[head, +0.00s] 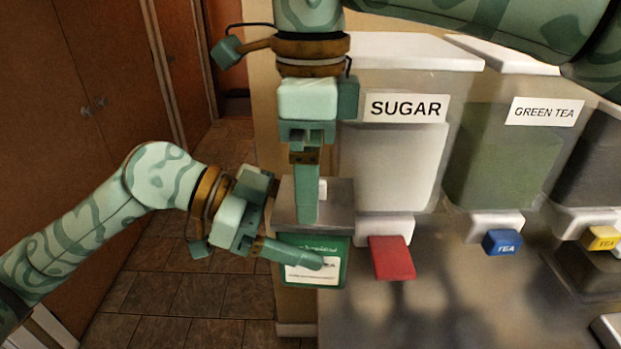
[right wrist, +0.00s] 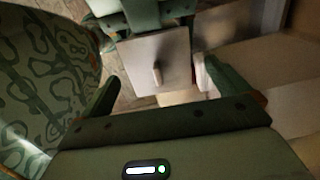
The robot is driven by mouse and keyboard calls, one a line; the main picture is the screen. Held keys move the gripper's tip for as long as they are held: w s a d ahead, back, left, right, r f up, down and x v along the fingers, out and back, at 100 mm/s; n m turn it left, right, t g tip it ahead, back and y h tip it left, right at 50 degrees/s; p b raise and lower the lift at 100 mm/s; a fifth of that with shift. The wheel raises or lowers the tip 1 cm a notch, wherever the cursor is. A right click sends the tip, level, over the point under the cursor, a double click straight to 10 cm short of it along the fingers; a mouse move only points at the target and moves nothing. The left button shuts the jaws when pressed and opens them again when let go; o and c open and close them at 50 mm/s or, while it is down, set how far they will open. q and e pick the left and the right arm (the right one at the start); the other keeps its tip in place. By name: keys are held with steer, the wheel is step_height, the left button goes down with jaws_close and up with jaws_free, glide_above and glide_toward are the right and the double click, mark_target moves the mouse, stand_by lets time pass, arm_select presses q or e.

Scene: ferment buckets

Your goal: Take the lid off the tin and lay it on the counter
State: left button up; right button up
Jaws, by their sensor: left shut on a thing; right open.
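The tin (head: 335,275) is green with a pale label and stands at the counter's left edge. Its square grey metal lid (head: 341,196) is on top, with a small upright knob (right wrist: 157,72) in the middle. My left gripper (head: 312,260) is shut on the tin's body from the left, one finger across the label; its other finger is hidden. My right gripper (head: 306,215) points down over the lid, one finger showing in front of it. In the right wrist view, its fingers (right wrist: 153,90) are open, with the knob between them and not visibly touched.
A sugar dispenser (head: 395,165) with a red tap (head: 391,257) stands just right of the tin. A green tea dispenser (head: 505,155) with a blue tap (head: 502,242) is farther right. The counter (head: 420,315) in front of them is clear. Left of the tin is open floor.

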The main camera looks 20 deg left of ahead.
steer(key=shift+f, duration=1.55)
steer(key=shift+s, duration=0.1)
steer(key=c, duration=1)
steer(key=shift+o, duration=0.2)
steer(key=shift+r, duration=0.25)
steer(key=shift+r, duration=0.85)
steer(key=shift+r, duration=2)
